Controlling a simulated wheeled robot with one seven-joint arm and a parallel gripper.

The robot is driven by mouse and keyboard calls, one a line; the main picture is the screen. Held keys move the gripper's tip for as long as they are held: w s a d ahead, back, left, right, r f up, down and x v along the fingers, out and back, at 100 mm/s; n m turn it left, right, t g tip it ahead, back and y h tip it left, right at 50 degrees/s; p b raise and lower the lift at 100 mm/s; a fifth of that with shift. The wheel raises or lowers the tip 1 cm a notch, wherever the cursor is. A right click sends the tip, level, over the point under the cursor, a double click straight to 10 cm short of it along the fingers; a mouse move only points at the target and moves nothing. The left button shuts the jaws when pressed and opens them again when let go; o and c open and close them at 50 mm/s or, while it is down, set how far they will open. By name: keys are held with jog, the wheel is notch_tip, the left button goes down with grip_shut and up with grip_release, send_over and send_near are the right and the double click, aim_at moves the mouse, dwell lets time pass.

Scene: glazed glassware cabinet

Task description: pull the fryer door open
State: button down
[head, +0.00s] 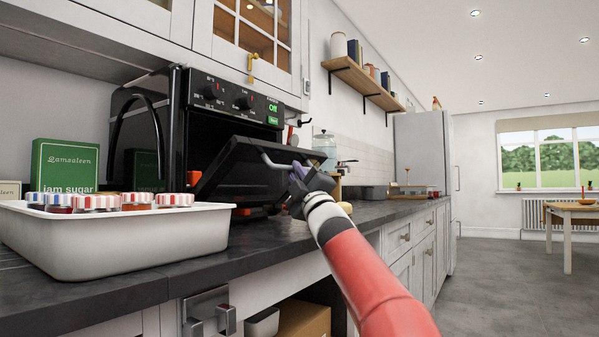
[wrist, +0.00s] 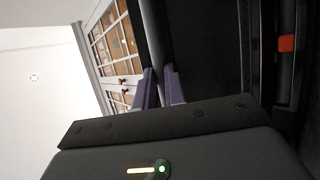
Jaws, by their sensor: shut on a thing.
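The fryer (head: 222,97) is a black box with dials and a green display, standing on the dark counter. Its black door (head: 238,172) is tilted outward from the top, partly open. A light grey bar handle (head: 274,163) runs along the door's upper edge. My gripper (head: 298,172) is shut on this handle, in front of the door. In the wrist view, the purple fingers (wrist: 158,88) close on either side of the grey handle bar (wrist: 156,38). The lower edge of the door and most of the fryer's inside are hidden in the head view.
A white tray (head: 110,243) with several lidded jars stands left of the fryer, near the counter's front edge. A green jam sugar box (head: 65,166) is behind it. Glazed cabinets (head: 250,38) hang above. The floor (head: 500,270) to the right is clear.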

jog(key=shift+w+a+f, duration=0.35)
jog(key=shift+a+f, duration=0.15)
jog(key=shift+f, duration=0.15)
jog(key=c, duration=1.9)
grip_release()
jog(key=o, duration=0.4)
jog(key=shift+w+a+f, duration=0.1)
jog(key=shift+w+a, duration=0.05)
jog(key=shift+a, duration=0.15)
jog(key=shift+d+r, duration=0.3)
jog(key=s+d, duration=0.1)
jog(key=s, duration=0.3)
jog(key=s+d+b, duration=0.1)
jog(key=s+d, duration=0.1)
jog(key=s, duration=0.2)
jog(key=s+d, duration=0.2)
jog(key=s, duration=0.2)
jog(key=shift+d+f, duration=0.15)
jog(key=shift+f, duration=0.25)
